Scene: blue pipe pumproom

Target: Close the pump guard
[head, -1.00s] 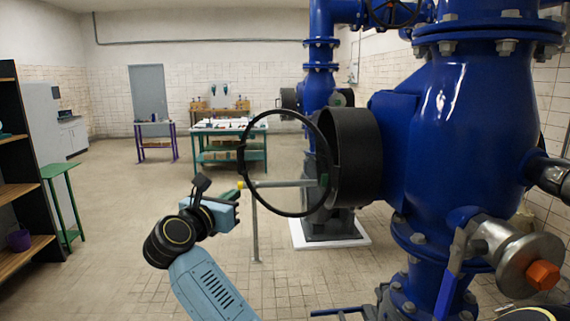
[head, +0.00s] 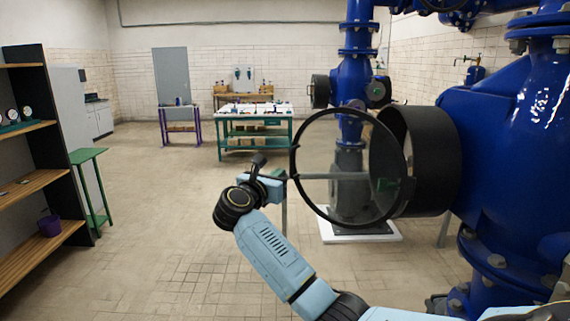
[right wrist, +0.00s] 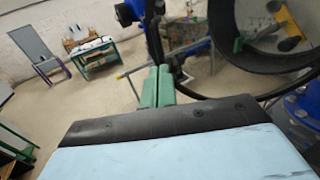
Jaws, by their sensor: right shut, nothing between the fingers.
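The pump guard (head: 296,190) is a round black ring with a clear pane. It stands swung open in front of the short black drum-shaped housing (head: 432,160) on the blue pump. In the right wrist view the ring's rim (right wrist: 152,38) passes close behind my fingers, and the housing's open mouth (right wrist: 270,70) shows at the upper right. My right gripper (head: 279,180) is at the left edge of the ring. Its green fingers (right wrist: 157,86) are shut together and empty. I cannot tell whether they touch the rim. My left gripper is not in view.
The large blue pump body (head: 515,150) fills the right side. A second blue pump (head: 351,85) stands behind the ring on a white plinth (head: 360,235). A shelf (head: 35,190) and green stand (head: 88,156) are at left. The tiled floor between is clear.

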